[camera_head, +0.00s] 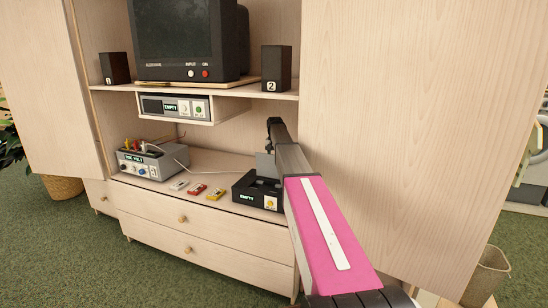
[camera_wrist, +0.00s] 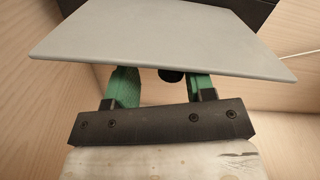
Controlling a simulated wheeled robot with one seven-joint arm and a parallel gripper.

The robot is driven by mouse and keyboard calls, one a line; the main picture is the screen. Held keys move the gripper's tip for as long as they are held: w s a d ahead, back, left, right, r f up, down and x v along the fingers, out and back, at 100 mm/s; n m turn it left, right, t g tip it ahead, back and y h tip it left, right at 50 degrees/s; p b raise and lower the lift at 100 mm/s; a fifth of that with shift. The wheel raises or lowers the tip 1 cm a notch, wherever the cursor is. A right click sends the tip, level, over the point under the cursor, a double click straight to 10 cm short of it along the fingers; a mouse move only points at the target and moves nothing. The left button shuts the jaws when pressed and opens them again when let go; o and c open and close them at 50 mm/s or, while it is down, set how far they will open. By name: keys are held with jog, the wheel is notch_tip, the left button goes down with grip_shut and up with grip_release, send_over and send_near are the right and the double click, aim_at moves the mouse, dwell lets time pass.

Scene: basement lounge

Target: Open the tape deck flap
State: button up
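The black tape deck (camera_head: 257,196) sits at the right end of the cabinet top, its small display reading EMPTY beside a yellow button. Its grey flap (camera_head: 265,164) stands raised above the deck. In the wrist view the flap (camera_wrist: 165,38) is a broad grey plate across the top, hiding my fingertips. My gripper (camera_head: 274,126) is just above and behind the flap in the head view. Its two green fingers are apart (camera_wrist: 163,82), with a small dark round part between them. Whether a finger touches the flap cannot be told.
White, red and yellow cassettes (camera_head: 198,190) lie left of the deck. A grey unit (camera_head: 150,163) with cables stands farther left. Above are a shelf unit (camera_head: 175,108) reading EMPTY, a television (camera_head: 185,40) and two speakers. A tall cabinet door (camera_head: 410,120) is close on the right.

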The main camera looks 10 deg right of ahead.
jog(key=shift+a, duration=0.15)
jog(key=shift+w+r, duration=0.1)
notch_tip(320, 180, up, 11)
dwell(0.6)
jog(key=shift+a+f, duration=0.1)
jog(key=shift+f, duration=0.1)
